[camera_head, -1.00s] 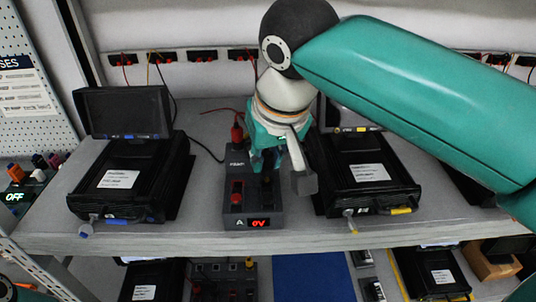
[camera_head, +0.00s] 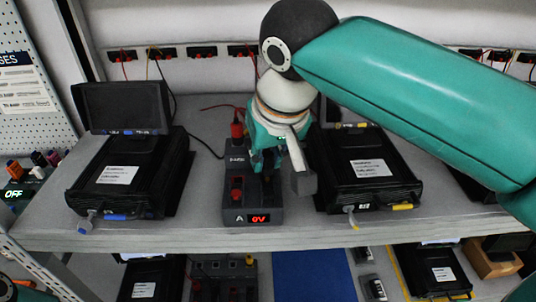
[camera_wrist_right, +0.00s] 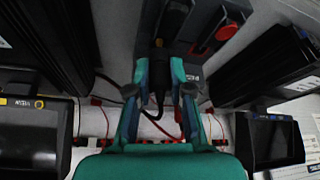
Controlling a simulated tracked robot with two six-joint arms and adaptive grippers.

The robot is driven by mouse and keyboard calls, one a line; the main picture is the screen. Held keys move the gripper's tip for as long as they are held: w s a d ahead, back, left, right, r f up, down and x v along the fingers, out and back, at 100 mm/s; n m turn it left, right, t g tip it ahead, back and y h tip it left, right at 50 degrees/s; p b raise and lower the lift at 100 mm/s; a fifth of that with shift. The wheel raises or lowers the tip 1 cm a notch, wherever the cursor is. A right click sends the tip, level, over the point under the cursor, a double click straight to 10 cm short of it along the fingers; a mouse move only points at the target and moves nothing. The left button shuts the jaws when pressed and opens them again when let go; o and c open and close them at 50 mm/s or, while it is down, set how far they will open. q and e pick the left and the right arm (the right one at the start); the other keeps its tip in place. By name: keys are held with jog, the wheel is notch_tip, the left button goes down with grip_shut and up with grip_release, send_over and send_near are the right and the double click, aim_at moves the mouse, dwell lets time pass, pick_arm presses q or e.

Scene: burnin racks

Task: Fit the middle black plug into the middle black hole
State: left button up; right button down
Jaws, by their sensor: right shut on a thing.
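A dark supply box (camera_head: 235,212) with a red "0V" display stands in the middle of the shelf. My right gripper (camera_head: 264,168) is over its middle part. In the right wrist view, the gripper (camera_wrist_right: 160,75) is shut on a black plug (camera_wrist_right: 158,84), whose black cable trails away below.
A red plug (camera_head: 237,188) is on the box beside my gripper, and another red plug (camera_head: 237,130) stands at its back. Black cases with screens stand close at left (camera_head: 130,175) and right (camera_head: 365,180). Bare shelf (camera_head: 205,160) lies left of the box.

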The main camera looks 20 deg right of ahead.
jog(key=shift+f+b, duration=0.55)
jog(key=shift+f, duration=0.2)
dwell(0.9)
jog(key=c, duration=0.6)
grip_release()
jog(key=shift+r+p, duration=2.7)
jog(key=shift+r, duration=0.05)
